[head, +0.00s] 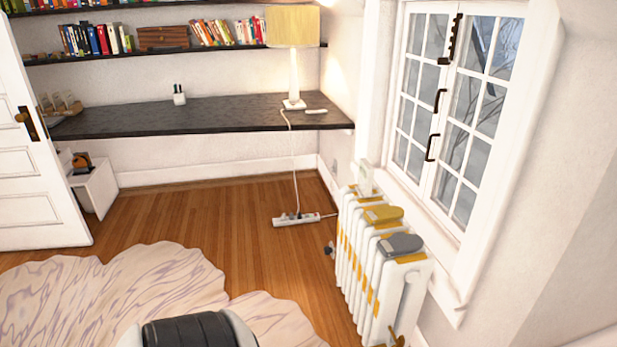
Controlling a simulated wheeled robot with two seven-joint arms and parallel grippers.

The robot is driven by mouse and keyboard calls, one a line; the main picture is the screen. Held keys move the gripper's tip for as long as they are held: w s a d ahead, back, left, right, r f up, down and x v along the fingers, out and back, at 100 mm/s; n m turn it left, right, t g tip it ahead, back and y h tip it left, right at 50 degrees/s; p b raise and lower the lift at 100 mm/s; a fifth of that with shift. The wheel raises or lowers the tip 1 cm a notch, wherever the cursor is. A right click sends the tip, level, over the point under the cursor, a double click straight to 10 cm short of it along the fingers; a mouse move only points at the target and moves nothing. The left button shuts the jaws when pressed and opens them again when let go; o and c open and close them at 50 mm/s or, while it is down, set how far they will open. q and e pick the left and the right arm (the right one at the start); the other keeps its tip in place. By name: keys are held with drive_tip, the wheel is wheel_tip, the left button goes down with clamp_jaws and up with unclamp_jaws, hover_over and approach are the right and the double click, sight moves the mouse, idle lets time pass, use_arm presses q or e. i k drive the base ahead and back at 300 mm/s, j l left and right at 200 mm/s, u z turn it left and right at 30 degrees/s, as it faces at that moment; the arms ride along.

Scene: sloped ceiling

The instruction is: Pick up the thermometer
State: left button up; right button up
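A small, slim white object (316,111) lies flat on the dark desk, just right of the lamp base. It looks like the thermometer, but it is too small to be certain. A small white upright object (365,178) stands at the far end of the radiator by the window; I cannot tell what it is. Neither of my grippers is in view.
The dark wall desk (220,117) holds a lamp (294,75) and a pen cup (179,97). A white radiator (352,250) carries a yellow mitten (382,214) and a grey mitten (400,243). A power strip (296,219) lies on the open wooden floor. A rug (110,295) is nearer.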

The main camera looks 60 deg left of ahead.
sight(365, 172)
drive_tip(key=u, duration=1.6)
drive_tip(key=z, duration=0.45)
drive_tip(key=i+j+z, duration=0.55)
drive_tip(key=j, duration=0.15)
drive_tip(key=j+z, duration=0.25)
drive_tip(key=j, duration=0.15)
drive_tip(key=i, duration=0.05)
